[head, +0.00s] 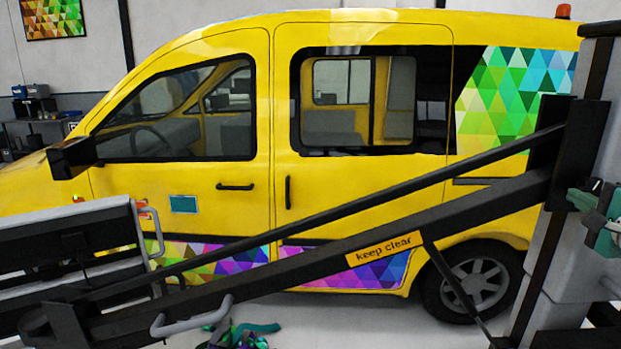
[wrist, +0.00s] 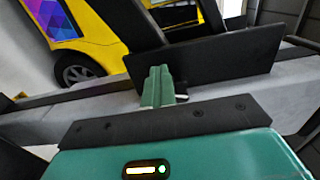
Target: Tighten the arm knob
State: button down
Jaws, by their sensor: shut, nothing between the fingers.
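The long black arm (head: 460,207) slants across the head view, with a "keep clear" label on it. It rises to a black bracket plate (head: 577,150) on a grey post at the right. The same plate (wrist: 235,55) crosses the wrist view. My gripper (head: 578,200) is teal and sits beside the bracket at the right edge of the head view. In the wrist view its green fingers (wrist: 158,86) are together, with nothing seen between them, in front of the plate's lower edge. A small dark part (wrist: 181,88) shows just right of the fingers. I cannot tell whether it is the knob or whether they touch.
A yellow van (head: 240,215) with coloured triangle wrap stands behind the arm. A grey-and-black panel with handles (head: 70,245) is at the left. Coloured scraps (head: 240,333) lie on the floor in front. A workbench (head: 35,120) is far left.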

jog(key=shift+r, duration=0.85)
jog(key=shift+d+r, duration=0.1)
jog(key=shift+s+d+r, duration=0.1)
jog(key=shift+d+r, duration=0.05)
jog(key=shift+r, duration=0.05)
jog(key=shift+a+r, duration=0.2)
jog(key=shift+a, duration=0.2)
jog(key=shift+s+a, duration=0.2)
jog(key=shift+s, duration=1.25)
jog(key=shift+s+a, duration=0.2)
jog(key=shift+s, duration=1.2)
jog(key=shift+s, duration=0.1)
